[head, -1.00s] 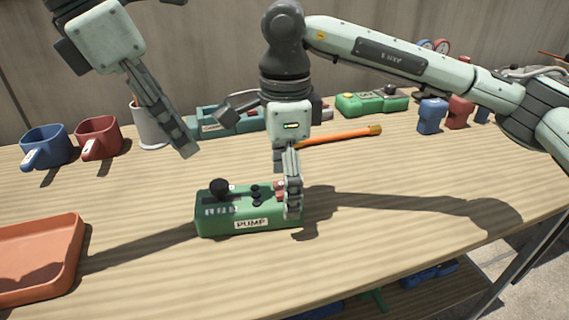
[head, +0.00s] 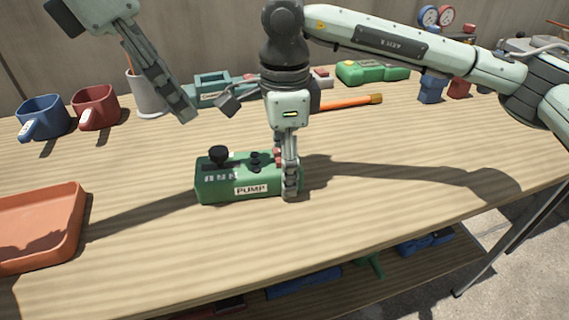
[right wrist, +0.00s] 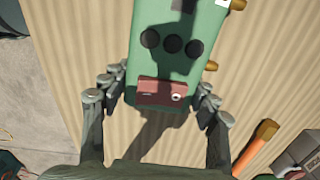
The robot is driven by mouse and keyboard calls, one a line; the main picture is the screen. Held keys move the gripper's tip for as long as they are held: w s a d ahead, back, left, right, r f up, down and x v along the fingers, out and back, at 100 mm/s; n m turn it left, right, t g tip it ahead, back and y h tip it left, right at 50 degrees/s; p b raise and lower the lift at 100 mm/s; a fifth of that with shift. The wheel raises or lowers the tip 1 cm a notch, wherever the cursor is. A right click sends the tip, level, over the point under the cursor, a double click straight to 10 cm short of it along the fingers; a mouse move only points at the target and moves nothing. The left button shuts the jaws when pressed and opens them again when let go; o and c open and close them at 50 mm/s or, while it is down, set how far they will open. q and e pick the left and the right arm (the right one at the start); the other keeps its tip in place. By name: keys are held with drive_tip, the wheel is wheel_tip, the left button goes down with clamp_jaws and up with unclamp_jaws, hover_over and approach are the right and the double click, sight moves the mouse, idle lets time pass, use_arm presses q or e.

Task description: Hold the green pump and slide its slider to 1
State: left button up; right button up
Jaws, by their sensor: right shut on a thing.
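The green pump (head: 215,193) stands on the workbench, its PUMP label facing me. A black knob (head: 218,154), which looks like its slider, stands up at the left end of the top, by pale marks too small to read. Black buttons and a red block sit further right. My right gripper (head: 290,188) is shut on the pump's right end. In the right wrist view its fingers (right wrist: 152,106) flank the green body (right wrist: 152,68) around the red block (right wrist: 162,92); the slider is out of that view. My left gripper (head: 184,112) hangs empty, up and left of the pump; its finger gap is unclear.
An orange tray (head: 72,232) lies at the left. Blue (head: 45,115) and red (head: 97,106) mugs and a pale cup (head: 146,100) stand behind. An orange-handled tool (head: 350,103) and another green device (head: 372,71) are at the back. The bench around the pump's front and left is clear.

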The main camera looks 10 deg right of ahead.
sight(217, 151)
drive_tip(key=c, duration=0.5)
use_arm(q)
drive_tip(key=shift+o, duration=0.5)
use_arm(e)
drive_tip(key=shift+c, duration=0.7)
use_arm(q)
drive_tip(key=shift+o, duration=0.9)
drive_tip(key=shift+s, duration=0.1)
drive_tip(key=d+f+n, duration=0.1)
drive_tip(key=f, duration=0.2)
drive_tip(key=d+f+n+t, duration=0.1)
drive_tip(key=f+n, duration=0.1)
drive_tip(key=f, duration=0.1)
drive_tip(key=d+f+n+t, duration=0.1)
drive_tip(key=f+n, duration=0.1)
drive_tip(key=shift+w+d+f, duration=0.15)
drive_tip(key=shift+w+f, duration=0.1)
drive_tip(key=shift+f, duration=0.15)
